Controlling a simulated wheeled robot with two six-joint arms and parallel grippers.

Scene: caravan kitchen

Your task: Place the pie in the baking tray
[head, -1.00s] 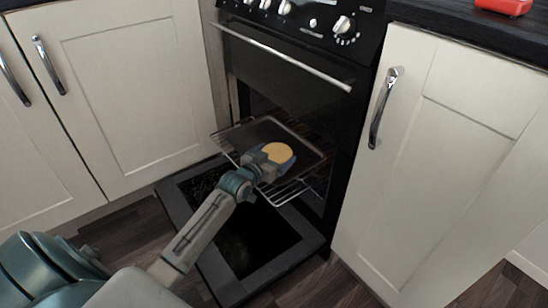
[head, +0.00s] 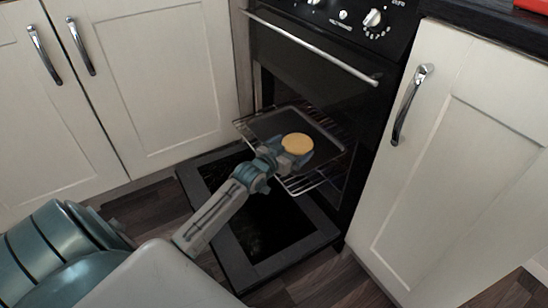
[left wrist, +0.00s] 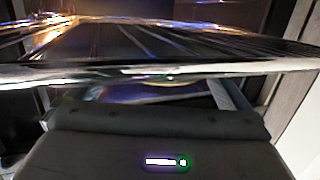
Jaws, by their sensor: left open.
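The pie (head: 297,144) is a round golden disc over the front right part of the dark baking tray (head: 266,122). The tray sits on a wire rack extending from the open lower oven. My left gripper (head: 292,157) is at the pie's near side. Its jaws are open, with the pie between or just over the fingers; whether the pie touches the tray I cannot tell. My right gripper is not in view.
The oven door (head: 225,255) hangs open, low under the rack. The rack (head: 308,182) sticks out in front of the oven; its bars cross close before the wrist camera (left wrist: 170,75). Cream cupboards flank the oven on the left (head: 150,80) and right (head: 450,170).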

